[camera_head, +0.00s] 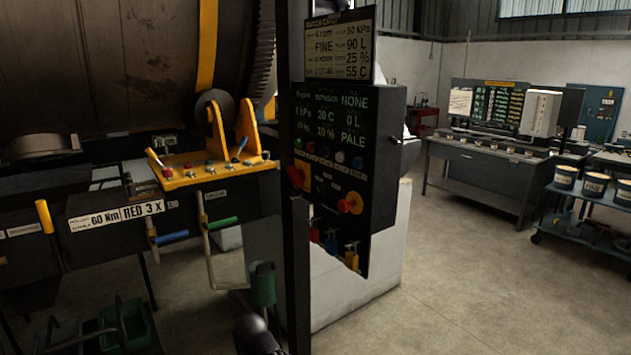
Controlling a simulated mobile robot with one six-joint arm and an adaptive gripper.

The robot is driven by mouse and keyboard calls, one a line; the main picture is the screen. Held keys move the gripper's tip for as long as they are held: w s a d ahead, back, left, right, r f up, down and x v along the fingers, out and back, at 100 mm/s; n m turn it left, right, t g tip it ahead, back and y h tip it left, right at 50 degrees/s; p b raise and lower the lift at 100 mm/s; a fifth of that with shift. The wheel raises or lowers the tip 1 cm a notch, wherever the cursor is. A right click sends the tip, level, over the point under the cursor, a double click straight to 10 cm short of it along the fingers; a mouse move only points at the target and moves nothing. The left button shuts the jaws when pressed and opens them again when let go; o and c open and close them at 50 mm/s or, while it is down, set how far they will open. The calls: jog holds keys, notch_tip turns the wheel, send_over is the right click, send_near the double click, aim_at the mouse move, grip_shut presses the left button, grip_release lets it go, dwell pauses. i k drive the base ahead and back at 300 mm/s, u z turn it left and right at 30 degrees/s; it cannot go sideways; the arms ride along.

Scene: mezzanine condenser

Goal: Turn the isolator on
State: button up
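A black control panel (384,165) stands near the middle of the view, with lit green readouts and a row of small buttons. A red rotary knob on a yellow base (350,203) sits on its lower right face. A second red and yellow knob (298,176) is at the panel's left edge, partly hidden by a dark vertical post (296,280). I cannot tell which knob is the isolator, and their on or off positions are too small to read.
A large drum (120,65) and a yellow bracket with small controls (215,175) are at left. Levers with yellow (44,216), blue (172,237) and green (222,223) grips project below. A workbench (480,165) and trolley (590,235) stand right. Floor (450,290) is clear at front right.

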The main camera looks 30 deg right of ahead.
aim_at(297, 176)
jog(key=z, duration=0.4)
jog(key=k, duration=1.05)
jog(key=z, duration=0.7)
jog(key=i, duration=1.25)
jog(key=u, duration=0.6)
jog(key=i, duration=0.95)
jog(key=u, duration=0.65)
